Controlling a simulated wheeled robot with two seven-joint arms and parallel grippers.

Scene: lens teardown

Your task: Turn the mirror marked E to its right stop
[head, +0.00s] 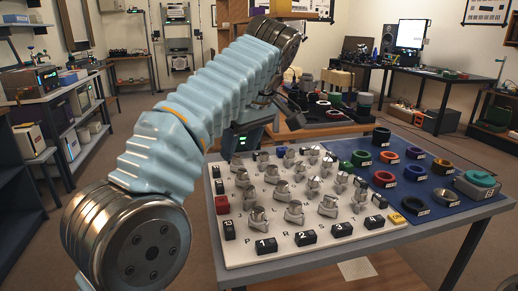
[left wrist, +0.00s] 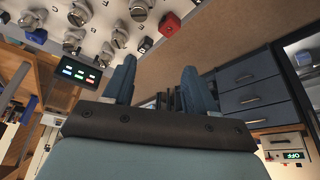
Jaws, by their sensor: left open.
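A white board (head: 232,252) carries rows of small metal mirror mounts, such as one front mount (head: 258,219), with black letters printed between them. The letters are too small to read surely, so I cannot tell which mirror is marked E. In the left wrist view a few mounts (left wrist: 139,10) show upside down at the top left, beyond the fingers. My left gripper (left wrist: 157,88) is open and empty, its fingers apart from the board and mounts. In the head view my left arm reaches over the board's back left, and its fingers are hard to make out. My right gripper is not in view.
Black numbered blocks (head: 265,246) line the board's front edge, and a red block (head: 222,204) stands at its left. A blue mat (head: 440,205) to the right holds several coloured rings. A display unit (left wrist: 80,73) stands near the board. A drawer cabinet (left wrist: 247,98) shows beyond the fingers.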

